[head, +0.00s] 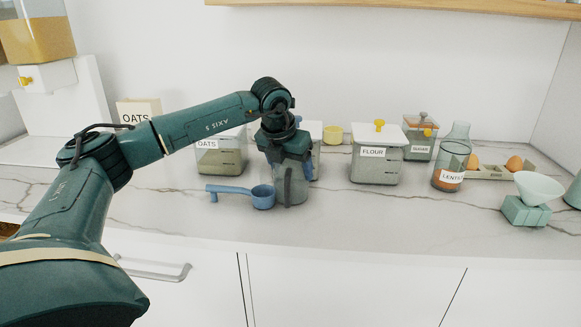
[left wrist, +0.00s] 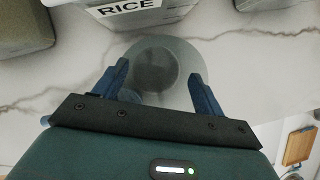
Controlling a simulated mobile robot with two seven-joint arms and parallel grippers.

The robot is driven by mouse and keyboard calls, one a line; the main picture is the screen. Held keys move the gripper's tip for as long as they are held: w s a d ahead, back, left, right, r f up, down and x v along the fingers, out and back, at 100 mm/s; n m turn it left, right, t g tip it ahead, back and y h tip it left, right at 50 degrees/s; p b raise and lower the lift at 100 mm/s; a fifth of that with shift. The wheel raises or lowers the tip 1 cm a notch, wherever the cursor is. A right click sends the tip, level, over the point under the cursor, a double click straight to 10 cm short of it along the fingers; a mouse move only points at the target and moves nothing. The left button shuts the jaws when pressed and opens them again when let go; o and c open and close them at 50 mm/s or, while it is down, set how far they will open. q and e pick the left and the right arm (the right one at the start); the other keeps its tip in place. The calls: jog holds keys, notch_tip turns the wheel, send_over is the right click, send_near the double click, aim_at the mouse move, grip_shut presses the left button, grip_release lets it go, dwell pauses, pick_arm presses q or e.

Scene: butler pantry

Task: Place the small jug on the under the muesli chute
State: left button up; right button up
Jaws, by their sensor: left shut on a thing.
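The small jug (head: 297,188) is clear and greyish, near the middle of the counter, with a handle facing the front. My left gripper (head: 287,158) points down from above and is shut on the jug near its top. In the left wrist view, the jug's round rim (left wrist: 155,47) shows between the two fingers of the gripper (left wrist: 160,88). The jug looks upright; I cannot tell whether its base touches the counter. A dispenser with orange-brown contents (head: 38,38) and a yellow knob stands at the far left, apparently the muesli chute. My right gripper is not in view.
A blue scoop (head: 262,196) lies just left of the jug. Behind stand containers of oats (head: 220,160), flour (head: 376,165) and sugar (head: 419,148), and a lentils bottle (head: 447,172). The front counter strip (head: 370,225) is clear.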

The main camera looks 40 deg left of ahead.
pick_arm(q)
jog(key=shift+f, duration=0.15)
jog(key=o, duration=1)
